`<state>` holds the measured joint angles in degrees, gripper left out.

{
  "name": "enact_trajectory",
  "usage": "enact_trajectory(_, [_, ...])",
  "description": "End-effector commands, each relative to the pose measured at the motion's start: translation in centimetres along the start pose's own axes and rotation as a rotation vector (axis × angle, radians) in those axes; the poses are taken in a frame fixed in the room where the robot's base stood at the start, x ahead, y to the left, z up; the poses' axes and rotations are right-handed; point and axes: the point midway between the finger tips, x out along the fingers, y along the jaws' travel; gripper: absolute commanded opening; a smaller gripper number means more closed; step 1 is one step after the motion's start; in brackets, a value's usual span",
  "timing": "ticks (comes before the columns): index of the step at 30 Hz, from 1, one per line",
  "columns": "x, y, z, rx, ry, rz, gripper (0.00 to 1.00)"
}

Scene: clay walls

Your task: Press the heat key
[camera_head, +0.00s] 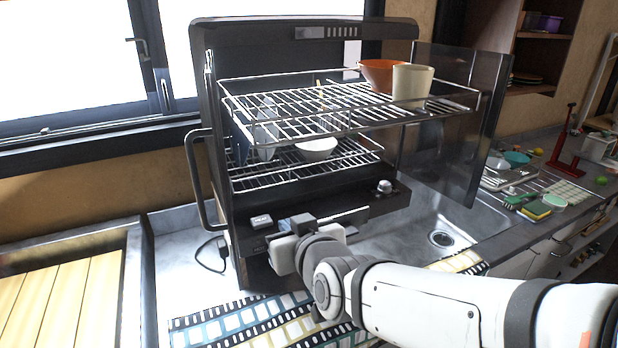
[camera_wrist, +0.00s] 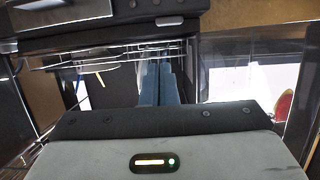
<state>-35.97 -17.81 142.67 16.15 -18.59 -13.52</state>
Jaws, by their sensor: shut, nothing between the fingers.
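A dark cabinet (camera_head: 246,215) with its door swung open has a control ledge along its lower front. A raised grey key (camera_head: 262,221) sits at the ledge's left end, its lettering too small to read. I cannot tell which control is the heat key. A round knob (camera_head: 384,186) is at the right end. My gripper (camera_head: 284,244) is shut and empty at the ledge's front, just right of and below the grey key. The wrist view shows a pale key (camera_wrist: 168,20) at the top, with my gripper's body below.
Wire racks (camera_head: 300,112) hold an orange bowl (camera_head: 378,72), a cream cup (camera_head: 412,84), a white bowl (camera_head: 317,149) and bluish upright dishes (camera_head: 264,130). The glass door (camera_head: 462,120) juts out at right. A sink (camera_head: 450,215) lies beyond. A striped mat (camera_head: 240,325) covers the counter front.

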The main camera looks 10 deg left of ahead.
Motion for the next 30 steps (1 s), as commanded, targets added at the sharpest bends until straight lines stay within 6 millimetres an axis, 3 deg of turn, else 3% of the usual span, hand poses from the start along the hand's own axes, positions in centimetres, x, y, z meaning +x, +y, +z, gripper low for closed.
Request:
enact_trajectory(5, [-2.4,5.8,4.0,0.063,-0.267,0.085,0.0])
enact_trajectory(9, [-6.6,10.2,8.1,0.151,-0.524,0.177,0.0])
enact_trajectory(13, [-11.5,13.0,11.3,0.249,-0.745,0.266,0.0])
enact_trajectory(18, [-16.8,14.5,13.8,0.356,-0.945,0.352,0.0])
enact_trajectory(21, [-18.5,14.8,14.4,0.39,-1.006,0.377,0.0])
enact_trajectory(30, [-19.1,14.8,14.7,0.403,-1.03,0.385,0.0])
